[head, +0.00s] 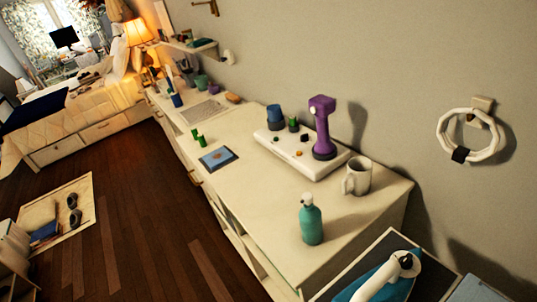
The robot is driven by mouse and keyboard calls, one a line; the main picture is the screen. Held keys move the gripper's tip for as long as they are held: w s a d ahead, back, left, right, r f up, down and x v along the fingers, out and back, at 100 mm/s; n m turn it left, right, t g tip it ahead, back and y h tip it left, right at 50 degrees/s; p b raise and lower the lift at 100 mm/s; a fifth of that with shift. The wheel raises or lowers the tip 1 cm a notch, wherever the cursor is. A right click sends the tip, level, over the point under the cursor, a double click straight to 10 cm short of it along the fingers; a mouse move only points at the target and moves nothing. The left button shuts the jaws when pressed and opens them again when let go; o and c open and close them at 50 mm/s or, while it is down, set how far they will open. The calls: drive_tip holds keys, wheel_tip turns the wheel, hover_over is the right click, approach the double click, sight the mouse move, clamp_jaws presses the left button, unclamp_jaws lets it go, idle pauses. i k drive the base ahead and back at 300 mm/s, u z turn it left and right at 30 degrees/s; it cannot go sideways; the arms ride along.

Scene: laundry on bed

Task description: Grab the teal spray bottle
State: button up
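The teal spray bottle (312,224) stands upright on the near end of the long cream dresser top (262,205), close to its front edge. It has a pale pump top. Nothing touches it. My gripper is not visible in the head view, so I cannot see its state.
A white mug (356,177) stands behind the bottle to the right. A white board (285,150) holds a purple device (322,125) and small items. Wooden floor (150,225) is open left of the dresser.

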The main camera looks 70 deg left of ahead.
sight(310, 217)
drive_tip(key=u, duration=0.75)
drive_tip(key=k, duration=0.55)
drive_tip(key=u, duration=0.45)
drive_tip(key=i, duration=0.5)
drive_tip(key=z, duration=0.1)
